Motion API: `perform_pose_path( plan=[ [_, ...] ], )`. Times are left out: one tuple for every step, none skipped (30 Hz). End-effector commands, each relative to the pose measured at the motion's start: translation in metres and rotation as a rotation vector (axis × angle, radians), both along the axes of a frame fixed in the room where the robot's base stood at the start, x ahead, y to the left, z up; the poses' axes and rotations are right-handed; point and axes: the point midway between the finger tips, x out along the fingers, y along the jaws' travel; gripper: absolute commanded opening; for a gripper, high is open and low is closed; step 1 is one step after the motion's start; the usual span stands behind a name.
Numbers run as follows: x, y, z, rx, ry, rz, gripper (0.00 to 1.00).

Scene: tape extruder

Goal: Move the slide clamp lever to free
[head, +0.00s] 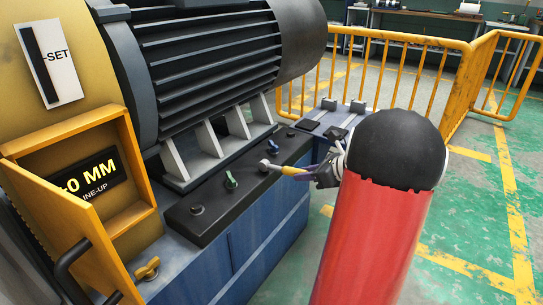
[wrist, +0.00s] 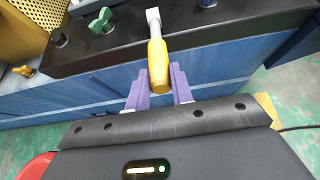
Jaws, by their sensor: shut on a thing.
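A lever with a yellow handle (head: 290,168) and a pale metal end reaches over the black strip (head: 218,204) at the front of the machine; I take it for the slide clamp lever. In the wrist view its yellow handle (wrist: 158,65) points toward me, and its pale end lies over the black strip. My gripper (wrist: 160,78) has its purple fingers on either side of the handle's near end, shut on it. In the head view my gripper (head: 308,171) is at the right of the strip, partly hidden by my red arm. I cannot tell the lever's marked position.
A green knob (head: 231,181) and a black knob (head: 197,208) stand on the strip left of the lever. A yellow cabinet door (head: 70,240) hangs open at left, with a yellow knob (head: 148,268) nearby. A yellow railing (head: 400,60) stands behind. The green floor at right is clear.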

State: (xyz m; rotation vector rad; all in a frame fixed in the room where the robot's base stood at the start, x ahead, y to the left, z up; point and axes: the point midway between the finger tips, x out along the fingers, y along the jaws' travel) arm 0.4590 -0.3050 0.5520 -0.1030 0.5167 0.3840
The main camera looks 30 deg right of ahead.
Motion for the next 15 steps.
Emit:
perform_pose_path(
  plan=[
    [-0.002,0.0,-0.001,0.0,0.004,-0.001,0.0],
    [-0.002,0.0,-0.001,0.0,0.004,-0.001,0.0],
    [-0.002,-0.001,-0.002,0.0,0.004,-0.001,0.0],
    [-0.002,-0.001,-0.002,0.0,0.004,-0.001,0.0],
    [-0.002,-0.001,-0.002,0.0,0.004,-0.001,0.0],
    [-0.002,-0.001,-0.004,0.001,0.005,-0.002,0.0],
    [-0.002,-0.001,-0.005,0.001,0.005,-0.002,0.0],
    [-0.002,-0.001,-0.007,0.001,0.005,-0.002,0.0],
    [-0.002,-0.001,-0.009,0.001,0.005,-0.001,0.0],
    [-0.002,-0.001,-0.011,0.002,0.005,-0.002,0.0],
    [-0.003,-0.001,-0.013,0.002,0.005,-0.002,0.0],
    [-0.003,-0.001,-0.016,0.002,0.005,-0.002,0.0],
    [-0.003,-0.001,-0.019,0.001,0.006,-0.002,0.0],
    [-0.003,-0.001,-0.021,0.001,0.006,-0.002,0.0],
    [-0.003,-0.001,-0.023,0.001,0.006,-0.002,0.0]
  ],
)
